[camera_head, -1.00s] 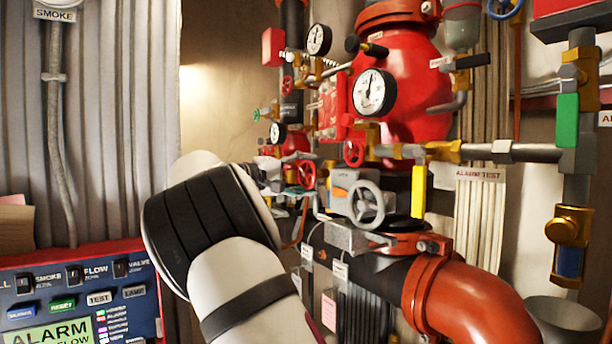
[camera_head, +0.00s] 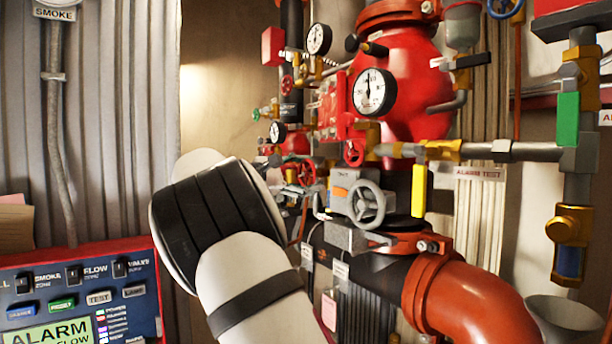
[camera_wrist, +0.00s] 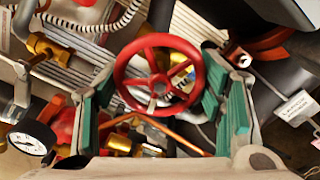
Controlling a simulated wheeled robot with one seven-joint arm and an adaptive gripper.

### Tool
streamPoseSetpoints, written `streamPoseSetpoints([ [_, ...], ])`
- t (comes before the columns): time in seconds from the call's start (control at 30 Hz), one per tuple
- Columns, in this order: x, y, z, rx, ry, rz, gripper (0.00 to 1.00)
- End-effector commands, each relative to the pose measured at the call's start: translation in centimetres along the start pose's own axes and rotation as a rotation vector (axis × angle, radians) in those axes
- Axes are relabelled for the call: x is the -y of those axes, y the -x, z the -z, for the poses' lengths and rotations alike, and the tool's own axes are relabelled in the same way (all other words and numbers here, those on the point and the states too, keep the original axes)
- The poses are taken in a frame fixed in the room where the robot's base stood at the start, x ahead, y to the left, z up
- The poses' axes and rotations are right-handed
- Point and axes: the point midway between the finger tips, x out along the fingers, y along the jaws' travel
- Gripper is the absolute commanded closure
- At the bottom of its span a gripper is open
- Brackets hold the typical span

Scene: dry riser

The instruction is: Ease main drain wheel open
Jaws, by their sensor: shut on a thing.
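A red spoked handwheel (camera_wrist: 158,52) fills the middle of the wrist view. My gripper (camera_wrist: 160,100) has its teal-padded fingers on the left and right of this wheel and is shut on its rim. Where the pads touch the rim is hard to see. In the head view a red wheel (camera_head: 306,172) shows just right of my wrist, and it looks like the same one. My gripper is mostly hidden behind my arm there. No readable label marks a wheel as the main drain.
A grey handwheel (camera_head: 367,204) and a smaller red wheel (camera_head: 354,152) sit close to the right. A large red valve body (camera_head: 405,85) with a gauge (camera_head: 374,92) stands behind. An orange elbow pipe (camera_head: 470,295) is at lower right. An alarm panel (camera_head: 80,290) is at lower left.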

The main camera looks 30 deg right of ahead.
Motion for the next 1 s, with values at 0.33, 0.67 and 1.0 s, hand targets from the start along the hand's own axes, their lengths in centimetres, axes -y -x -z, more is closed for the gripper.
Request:
streamPoseSetpoints([
  [0.33,-0.04,-0.09,-0.02,0.000,0.053,-0.002,0.65],
  [0.67,-0.03,-0.08,-0.01,0.000,0.054,-0.002,0.33],
  [1.0,0.01,-0.03,0.00,0.000,0.052,0.000,0.17],
])
